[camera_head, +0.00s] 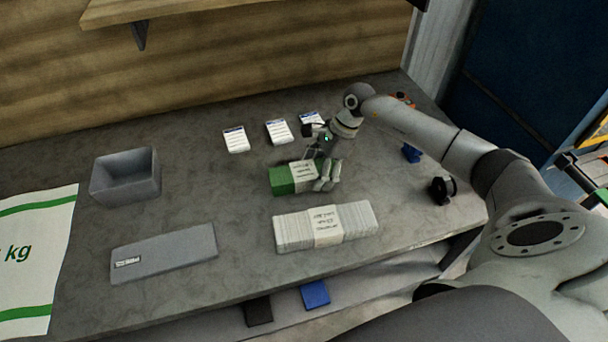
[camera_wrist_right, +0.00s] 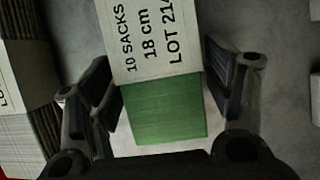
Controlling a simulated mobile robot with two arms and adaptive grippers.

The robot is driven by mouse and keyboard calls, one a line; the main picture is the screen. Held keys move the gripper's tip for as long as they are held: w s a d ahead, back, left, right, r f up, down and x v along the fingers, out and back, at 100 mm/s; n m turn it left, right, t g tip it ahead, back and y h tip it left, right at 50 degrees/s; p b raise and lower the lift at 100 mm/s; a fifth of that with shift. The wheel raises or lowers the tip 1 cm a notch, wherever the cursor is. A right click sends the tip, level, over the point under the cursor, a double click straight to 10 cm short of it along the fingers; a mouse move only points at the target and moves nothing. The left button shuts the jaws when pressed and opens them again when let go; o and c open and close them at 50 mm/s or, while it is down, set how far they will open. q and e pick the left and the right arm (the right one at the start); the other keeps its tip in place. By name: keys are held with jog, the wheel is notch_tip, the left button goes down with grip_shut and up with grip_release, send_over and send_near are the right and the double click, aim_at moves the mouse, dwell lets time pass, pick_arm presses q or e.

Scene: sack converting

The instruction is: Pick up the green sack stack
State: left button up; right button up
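The green sack stack (camera_head: 283,181) lies on the grey worktop with a white printed band around it. It also shows in the right wrist view (camera_wrist_right: 165,112), where the band reads "10 SACKS 18 cm". My right gripper (camera_head: 318,158) is at the stack, over its far side in the head view. In the wrist view the right gripper's fingers (camera_wrist_right: 165,90) stand apart, one on each side of the stack, with a narrow gap at the right. My left gripper is not in view.
A white sack stack (camera_head: 290,232) lies just in front of the green one. Several label cards (camera_head: 277,132) lie behind it. A grey bin (camera_head: 125,178) and a flat grey panel (camera_head: 165,253) are at left. A black spool-like object (camera_head: 442,190) stands at right.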

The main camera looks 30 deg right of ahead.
jog(key=c, duration=0.9)
